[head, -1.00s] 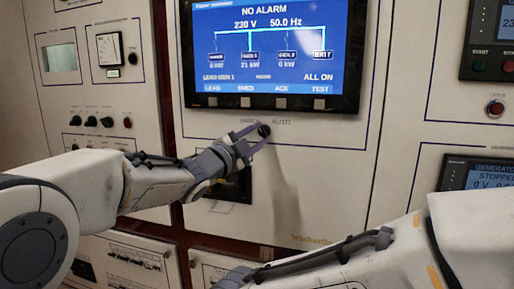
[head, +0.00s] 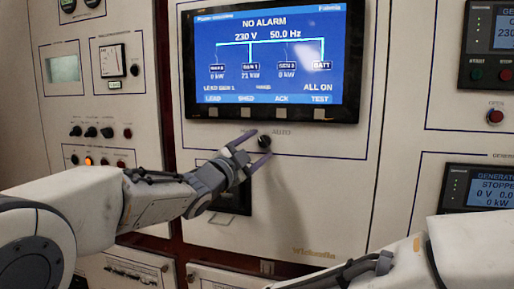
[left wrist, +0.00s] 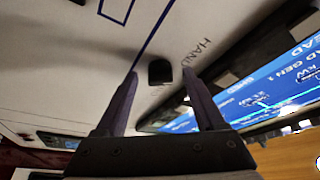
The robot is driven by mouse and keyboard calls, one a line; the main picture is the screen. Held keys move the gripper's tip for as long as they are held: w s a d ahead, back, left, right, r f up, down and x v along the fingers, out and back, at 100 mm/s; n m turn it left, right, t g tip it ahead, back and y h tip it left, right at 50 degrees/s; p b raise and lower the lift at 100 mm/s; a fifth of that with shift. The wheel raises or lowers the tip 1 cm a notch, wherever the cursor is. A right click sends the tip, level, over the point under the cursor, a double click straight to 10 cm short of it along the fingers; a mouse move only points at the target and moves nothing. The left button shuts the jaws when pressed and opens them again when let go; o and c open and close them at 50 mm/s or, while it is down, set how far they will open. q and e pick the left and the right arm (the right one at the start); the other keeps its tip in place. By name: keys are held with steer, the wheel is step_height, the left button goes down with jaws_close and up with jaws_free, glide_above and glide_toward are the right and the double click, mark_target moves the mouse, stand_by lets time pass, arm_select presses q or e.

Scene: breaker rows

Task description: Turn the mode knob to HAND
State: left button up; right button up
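The mode knob (head: 264,142) is a small dark knob on the pale panel, below the screen. Small lettering flanks it, hard to read in the head view. In the left wrist view the knob (left wrist: 160,72) shows dark and rounded, with HAND printed to its right. My left gripper (head: 261,144) is open, one finger on each side of the knob. In the left wrist view the fingertips (left wrist: 159,73) stand apart, with a visible gap on both sides of the knob. Which way the knob points is unclear. My right arm enters at the lower right; its gripper is out of view.
A large lit screen (head: 265,60) reading NO ALARM is just above the knob. A dark recessed fitting (head: 236,197) sits below, partly behind my left arm. Small knobs and an amber lamp (head: 89,160) are at the left. A generator display (head: 483,189) is at the right.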

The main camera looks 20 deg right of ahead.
arm_select(q)
steer(key=shift+s, duration=0.1)
steer(key=shift+s+a, duration=0.2)
steer(key=shift+a, duration=0.05)
steer(key=b+v, duration=0.3)
steer(key=v, duration=0.6)
steer(key=shift+s+a+f, duration=0.15)
steer(key=shift+a, duration=0.2)
